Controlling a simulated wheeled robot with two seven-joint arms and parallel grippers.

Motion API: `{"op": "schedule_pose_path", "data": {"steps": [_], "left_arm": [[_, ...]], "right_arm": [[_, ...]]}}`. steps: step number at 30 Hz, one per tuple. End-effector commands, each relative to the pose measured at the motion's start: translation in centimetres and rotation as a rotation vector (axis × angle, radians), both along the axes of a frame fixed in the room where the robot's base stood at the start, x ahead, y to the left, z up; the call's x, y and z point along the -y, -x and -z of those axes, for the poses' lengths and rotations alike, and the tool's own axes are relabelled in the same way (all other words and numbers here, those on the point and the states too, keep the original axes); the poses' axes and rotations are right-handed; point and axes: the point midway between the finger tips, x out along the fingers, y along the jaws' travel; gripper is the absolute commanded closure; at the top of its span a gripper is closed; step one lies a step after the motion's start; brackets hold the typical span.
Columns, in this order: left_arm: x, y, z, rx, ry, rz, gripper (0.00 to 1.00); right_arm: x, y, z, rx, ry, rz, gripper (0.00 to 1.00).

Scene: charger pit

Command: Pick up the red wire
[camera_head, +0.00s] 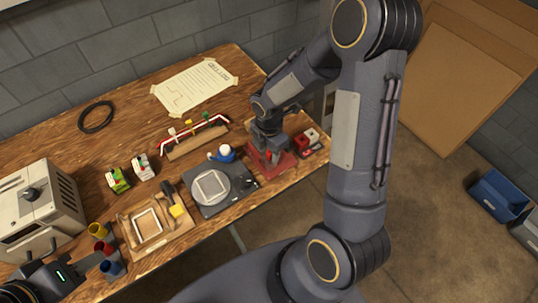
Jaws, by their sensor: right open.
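A thin red wire (181,138) seems to run along a wooden rack (198,142) near the table's middle, with a white strand and small coloured pieces by it. My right gripper (270,158) points down over a red tray (274,164) to the right of the rack, apart from the wire. It is open; its fingertips are small and partly merge with the tray. My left gripper (94,262) is at the lower left, among small coloured cups and far from the wire. Its jaw opening is unclear.
A grey device (213,205), a wooden tray (140,250) and a beige machine (38,210) stand along the near side. A black cable ring (96,117) and a taped paper sheet (195,86) lie at the back. Bare wood shows between them.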

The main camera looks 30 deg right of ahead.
Motion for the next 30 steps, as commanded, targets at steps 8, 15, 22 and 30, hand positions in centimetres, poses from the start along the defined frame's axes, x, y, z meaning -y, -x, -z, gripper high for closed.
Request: {"op": "schedule_pose_path", "data": {"steps": [8, 15, 22, 30], "left_arm": [[0.0, 0.0, 0.0, 0.000, 0.000, 0.000, 0.64], [0.0, 0.0, 0.0, 0.000, 0.000, 0.000, 0.64], [0.0, 0.0, 0.0, 0.000, 0.000, 0.000, 0.64], [0.0, 0.0, -0.1, 0.000, 0.000, 0.000, 0.64]], "right_arm": [[0.0, 0.0, 0.0, 0.000, 0.000, 0.000, 0.73], [0.0, 0.0, 0.0, 0.000, 0.000, 0.001, 1.00], [0.0, 0.0, 0.0, 0.000, 0.000, 0.001, 1.00], [0.0, -0.1, -1.7, 0.004, -0.001, 0.002, 1.00]]}}
